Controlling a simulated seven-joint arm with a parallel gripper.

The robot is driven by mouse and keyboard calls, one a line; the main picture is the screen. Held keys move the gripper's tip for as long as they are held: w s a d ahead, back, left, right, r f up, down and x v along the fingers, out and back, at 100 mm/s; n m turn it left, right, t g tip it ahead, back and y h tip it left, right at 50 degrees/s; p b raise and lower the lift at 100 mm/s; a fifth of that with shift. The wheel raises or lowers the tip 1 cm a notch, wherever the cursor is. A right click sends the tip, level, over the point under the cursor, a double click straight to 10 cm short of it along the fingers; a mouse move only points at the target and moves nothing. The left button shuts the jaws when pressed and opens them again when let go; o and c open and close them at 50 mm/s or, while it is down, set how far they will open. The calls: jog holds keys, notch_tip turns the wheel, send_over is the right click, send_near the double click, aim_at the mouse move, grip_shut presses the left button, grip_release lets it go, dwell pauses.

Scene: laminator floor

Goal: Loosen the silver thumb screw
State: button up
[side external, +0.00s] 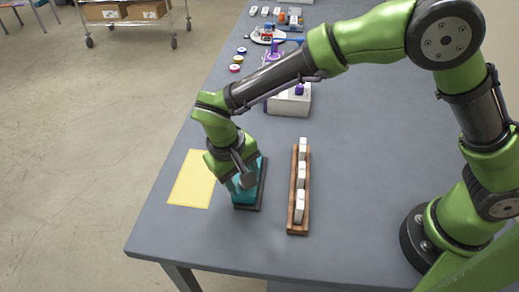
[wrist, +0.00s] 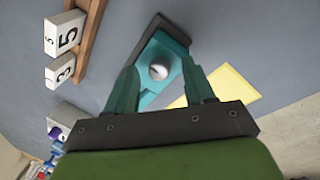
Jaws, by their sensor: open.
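The silver thumb screw (wrist: 159,70) shows as a round grey knob on a teal block (wrist: 178,51) in the wrist view. The teal block stands on a dark base, and it also shows in the side view (side external: 247,197). My gripper (wrist: 163,76) is open, with its two teal fingers apart and the screw between and just beyond their tips in the picture. I cannot tell whether either finger touches the screw. In the side view my gripper (side external: 240,181) points down over the block and hides the screw.
A wooden rack (side external: 293,215) with white numbered blocks stands right of the teal block. A yellow sheet (side external: 190,180) lies to the left, near the table edge. A pale box with a purple knob (side external: 290,102) and several small items sit farther back. The grey table (side external: 360,190) is clear right of the rack.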

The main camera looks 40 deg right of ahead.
jog(key=v, duration=1.6)
jog(key=shift+r, duration=0.35)
jog(key=s+d+r+m+t+y, duration=0.1)
jog(key=s+d, duration=0.5)
jog(key=d, duration=0.7)
jog(key=s+d+r+m+t+y, duration=0.1)
jog(key=s+d+m+t+y, duration=0.2)
jog(key=d, duration=1)
jog(key=s+t, duration=0.3)
jog(key=shift+d+r, duration=0.2)
